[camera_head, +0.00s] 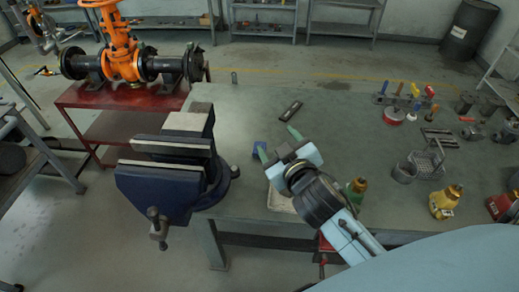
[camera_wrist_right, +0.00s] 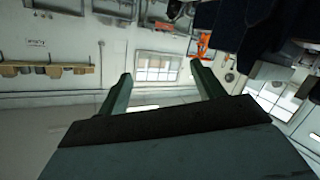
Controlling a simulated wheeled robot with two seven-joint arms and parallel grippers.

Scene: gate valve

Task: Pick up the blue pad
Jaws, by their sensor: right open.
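In the right wrist view the open fingers (camera_wrist_right: 161,78) point at the room, and I cannot make out the pad. My left gripper is not in view.
A dark blue vise (camera_head: 165,180) stands at the bench's left edge. A pale flat item (camera_head: 278,202) lies under my right gripper. A dark flat piece (camera_head: 290,110) lies beyond it. Yellow bottle (camera_head: 445,201), mesh holder (camera_head: 427,163) and tools crowd the right. The far middle bench (camera_head: 340,115) is clear.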

